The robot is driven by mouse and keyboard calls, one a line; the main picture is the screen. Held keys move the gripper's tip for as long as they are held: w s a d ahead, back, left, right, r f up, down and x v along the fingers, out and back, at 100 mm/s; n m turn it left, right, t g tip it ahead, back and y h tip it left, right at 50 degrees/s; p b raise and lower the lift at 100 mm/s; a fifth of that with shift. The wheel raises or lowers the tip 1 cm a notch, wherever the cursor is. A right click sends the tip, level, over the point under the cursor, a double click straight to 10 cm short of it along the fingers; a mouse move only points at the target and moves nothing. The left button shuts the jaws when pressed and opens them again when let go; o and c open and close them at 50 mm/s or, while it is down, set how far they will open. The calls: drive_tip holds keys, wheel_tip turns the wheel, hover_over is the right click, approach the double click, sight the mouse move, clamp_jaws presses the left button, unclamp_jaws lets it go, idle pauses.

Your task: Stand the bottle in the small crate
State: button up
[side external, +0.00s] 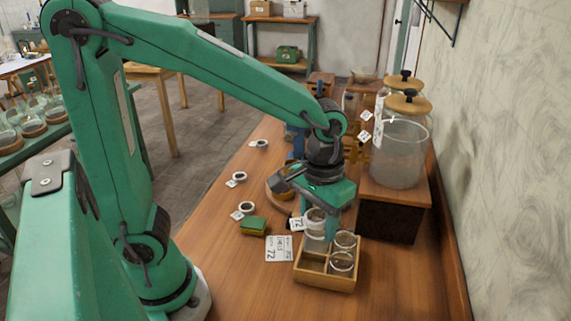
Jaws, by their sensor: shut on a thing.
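The small crate (324,281) is a low wooden box with compartments near the front of the wooden bench. Two clear glass vessels (342,262) stand in its right-hand compartments. My gripper (321,212) points down over the crate's back left part and is shut on a clear bottle (315,243) with a pale top. The bottle looks about upright. Its lower end is at the back left compartment, but I cannot tell whether it touches the crate floor. The front left compartment looks empty.
A green sponge-like block (253,226), a printed card (278,249) and several small white rings (247,207) lie left. The wall borders the bench at right.

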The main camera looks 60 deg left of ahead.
drive_tip(key=s+d+m, duration=0.2)
drive_tip(key=s+d, duration=0.3)
drive_tip(key=s, duration=0.1)
drive_tip(key=shift+s+f, duration=0.2)
drive_tip(key=shift+f, duration=0.15)
approach(328, 258)
drive_tip(key=s, duration=0.4)
drive_tip(key=shift+a+f, duration=0.25)
drive_tip(key=shift+f, duration=0.1)
drive_tip(key=shift+f, duration=0.15)
drive_tip(key=shift+f, duration=1.85)
drive_tip(key=shift+f, duration=0.15)
drive_tip(key=o, duration=1.1)
